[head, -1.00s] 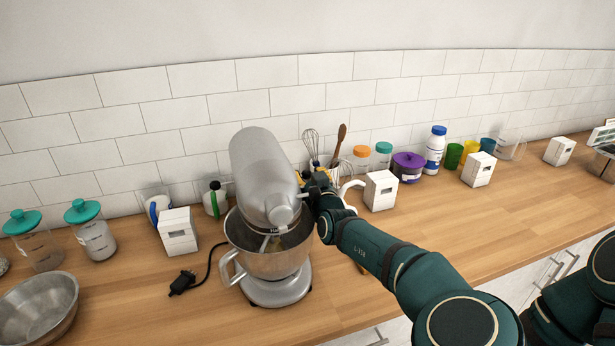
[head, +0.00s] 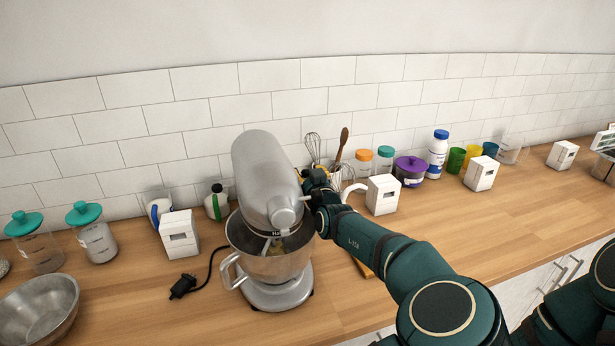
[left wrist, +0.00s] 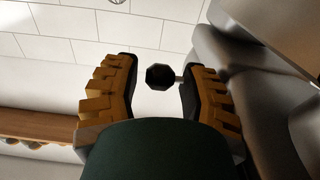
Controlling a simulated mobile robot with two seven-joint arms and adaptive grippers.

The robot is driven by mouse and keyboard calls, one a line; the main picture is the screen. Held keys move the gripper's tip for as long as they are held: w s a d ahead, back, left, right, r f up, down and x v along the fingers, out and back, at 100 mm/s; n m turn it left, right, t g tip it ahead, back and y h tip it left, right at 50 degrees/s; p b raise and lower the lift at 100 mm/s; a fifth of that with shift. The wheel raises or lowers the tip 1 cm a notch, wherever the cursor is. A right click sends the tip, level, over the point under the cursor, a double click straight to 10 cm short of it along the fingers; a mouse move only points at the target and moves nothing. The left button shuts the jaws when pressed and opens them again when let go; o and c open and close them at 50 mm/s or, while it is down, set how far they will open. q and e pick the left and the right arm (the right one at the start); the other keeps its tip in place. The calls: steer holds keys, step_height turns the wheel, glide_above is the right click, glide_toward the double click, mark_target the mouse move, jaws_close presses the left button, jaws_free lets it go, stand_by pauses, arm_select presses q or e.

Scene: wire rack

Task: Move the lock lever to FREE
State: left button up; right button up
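A grey stand mixer (head: 262,172) with a steel bowl (head: 268,262) stands on the wooden counter. My left gripper (head: 312,182) is at the right side of the mixer, close below its head. In the left wrist view its two orange-padded fingers are apart (left wrist: 160,85). A black faceted knob (left wrist: 159,77) on a thin stem, seemingly the lock lever, shows between the fingertips, nearer the right finger. There is a gap on the left, and I cannot tell whether the right finger touches it. In the head view the lever is hidden by my gripper. My right gripper is out of view.
A white box (head: 179,234) and a black plug (head: 183,287) with its cord lie left of the mixer. A utensil holder (head: 341,178) and another white box (head: 382,194) stand close behind my gripper. A steel bowl (head: 38,309) sits far left.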

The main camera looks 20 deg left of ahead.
arm_select(q)
steer(key=v, duration=1.2)
steer(key=shift+f, duration=0.1)
